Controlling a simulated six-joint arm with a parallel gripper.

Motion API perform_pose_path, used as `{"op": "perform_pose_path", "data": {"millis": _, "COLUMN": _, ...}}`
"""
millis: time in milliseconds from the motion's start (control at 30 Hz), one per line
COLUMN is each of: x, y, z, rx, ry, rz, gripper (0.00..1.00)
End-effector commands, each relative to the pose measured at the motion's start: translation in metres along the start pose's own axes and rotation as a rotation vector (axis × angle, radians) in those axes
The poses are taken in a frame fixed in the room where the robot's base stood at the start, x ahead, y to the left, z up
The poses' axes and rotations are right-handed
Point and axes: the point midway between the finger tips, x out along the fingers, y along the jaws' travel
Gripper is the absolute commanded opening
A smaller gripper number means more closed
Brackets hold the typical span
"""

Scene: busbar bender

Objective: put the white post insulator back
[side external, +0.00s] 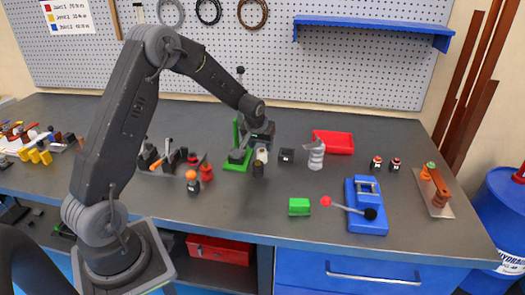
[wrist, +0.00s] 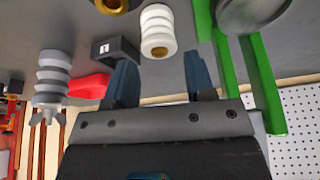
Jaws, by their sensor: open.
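The white post insulator (wrist: 157,32) is ribbed, with a brass-coloured hole in its end. In the wrist view it stands on the dark bench just beyond my gripper (wrist: 160,70), centred between the two blue-grey fingers. The fingers are spread apart with nothing between them. In the side view the insulator (side external: 262,154) shows small and partly hidden under my gripper (side external: 258,143). I cannot tell from these views whether a finger touches it.
A dark cylinder (side external: 257,170) stands close in front, and a green-framed tool (side external: 238,150) is close at left. A small black block (side external: 286,155), a grey ribbed insulator (side external: 316,156) and a red tray (side external: 334,142) are to the right.

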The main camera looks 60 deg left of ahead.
Motion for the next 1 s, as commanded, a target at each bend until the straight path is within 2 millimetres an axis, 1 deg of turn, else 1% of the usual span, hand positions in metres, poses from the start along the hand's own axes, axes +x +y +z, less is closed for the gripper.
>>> {"op": "perform_pose_path", "data": {"millis": 33, "x": -0.013, "y": 0.0, "z": -0.001, "rx": 0.001, "ry": 0.005, "rz": 0.001, "gripper": 0.49}}
{"op": "perform_pose_path", "data": {"millis": 200, "x": -0.046, "y": 0.0, "z": 0.0, "rx": 0.002, "ry": 0.003, "rz": 0.001, "gripper": 0.49}}
{"op": "perform_pose_path", "data": {"millis": 300, "x": -0.061, "y": 0.0, "z": 0.0, "rx": 0.002, "ry": 0.002, "rz": 0.001, "gripper": 0.49}}
{"op": "perform_pose_path", "data": {"millis": 500, "x": -0.079, "y": 0.002, "z": 0.002, "rx": 0.007, "ry": 0.001, "rz": 0.003, "gripper": 0.49}}
{"op": "perform_pose_path", "data": {"millis": 567, "x": -0.091, "y": 0.006, "z": 0.005, "rx": 0.021, "ry": 0.007, "rz": 0.009, "gripper": 0.49}}
{"op": "perform_pose_path", "data": {"millis": 633, "x": -0.113, "y": 0.013, "z": 0.014, "rx": 0.051, "ry": 0.014, "rz": 0.021, "gripper": 0.49}}
{"op": "perform_pose_path", "data": {"millis": 667, "x": -0.125, "y": 0.017, "z": 0.019, "rx": 0.067, "ry": 0.018, "rz": 0.028, "gripper": 0.49}}
{"op": "perform_pose_path", "data": {"millis": 700, "x": -0.142, "y": 0.023, "z": 0.029, "rx": 0.093, "ry": 0.024, "rz": 0.04, "gripper": 0.49}}
{"op": "perform_pose_path", "data": {"millis": 767, "x": -0.17, "y": 0.03, "z": 0.046, "rx": 0.135, "ry": 0.032, "rz": 0.059, "gripper": 0.49}}
{"op": "perform_pose_path", "data": {"millis": 800, "x": -0.188, "y": 0.034, "z": 0.059, "rx": 0.167, "ry": 0.037, "rz": 0.072, "gripper": 0.49}}
{"op": "perform_pose_path", "data": {"millis": 867, "x": -0.213, "y": 0.038, "z": 0.081, "rx": 0.213, "ry": 0.044, "rz": 0.093, "gripper": 0.49}}
{"op": "perform_pose_path", "data": {"millis": 900, "x": -0.228, "y": 0.04, "z": 0.096, "rx": 0.243, "ry": 0.048, "rz": 0.107, "gripper": 0.49}}
{"op": "perform_pose_path", "data": {"millis": 967, "x": -0.249, "y": 0.041, "z": 0.119, "rx": 0.29, "ry": 0.056, "rz": 0.129, "gripper": 0.49}}
{"op": "perform_pose_path", "data": {"millis": 1000, "x": -0.262, "y": 0.041, "z": 0.135, "rx": 0.321, "ry": 0.061, "rz": 0.145, "gripper": 0.49}}
